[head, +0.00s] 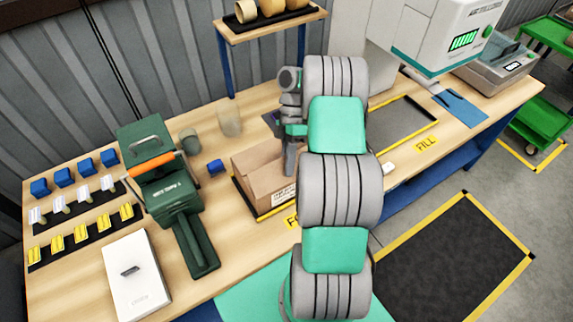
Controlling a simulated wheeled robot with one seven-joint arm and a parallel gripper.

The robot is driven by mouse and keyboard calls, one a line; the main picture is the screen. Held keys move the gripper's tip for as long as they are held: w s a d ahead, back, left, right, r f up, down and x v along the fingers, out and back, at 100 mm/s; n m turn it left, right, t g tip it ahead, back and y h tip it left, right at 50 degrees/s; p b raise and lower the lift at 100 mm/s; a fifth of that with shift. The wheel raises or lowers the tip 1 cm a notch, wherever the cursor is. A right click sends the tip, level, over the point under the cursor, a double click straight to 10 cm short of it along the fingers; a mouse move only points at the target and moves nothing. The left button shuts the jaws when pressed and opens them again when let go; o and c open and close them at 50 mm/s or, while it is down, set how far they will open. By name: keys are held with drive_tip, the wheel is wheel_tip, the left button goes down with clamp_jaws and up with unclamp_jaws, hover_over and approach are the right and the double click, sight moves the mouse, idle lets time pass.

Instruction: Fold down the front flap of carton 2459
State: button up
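A brown carton (262,185) sits near the middle of the workbench, on a dark pad with a yellow edge. Its right part is hidden behind my grey and green arm. Printing shows on its front but is too small and covered to read as 2459. I cannot tell how its front flap stands. My gripper (289,163) points down at the carton's right part, partly hidden by my arm. I cannot tell whether it touches the carton, or whether its fingers are open or shut.
A green machine (160,175) with an orange handle stands left of the carton. A small blue block (216,167) and a clear cup (229,121) are nearby. An empty yellow-edged area (408,110) lies to the right, by the FILL label. A white box (136,275) lies front left.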

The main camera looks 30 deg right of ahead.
drive_tip(key=shift+o, duration=1)
drive_tip(key=shift+r, duration=0.1)
drive_tip(key=shift+w+r, duration=0.1)
drive_tip(key=shift+r, duration=0.8)
drive_tip(key=s+a+r+b, duration=0.1)
drive_tip(key=s+a+r, duration=0.4)
drive_tip(key=s+r, duration=0.6)
drive_tip(key=shift+s+b, duration=0.4)
drive_tip(key=shift+s, duration=0.8)
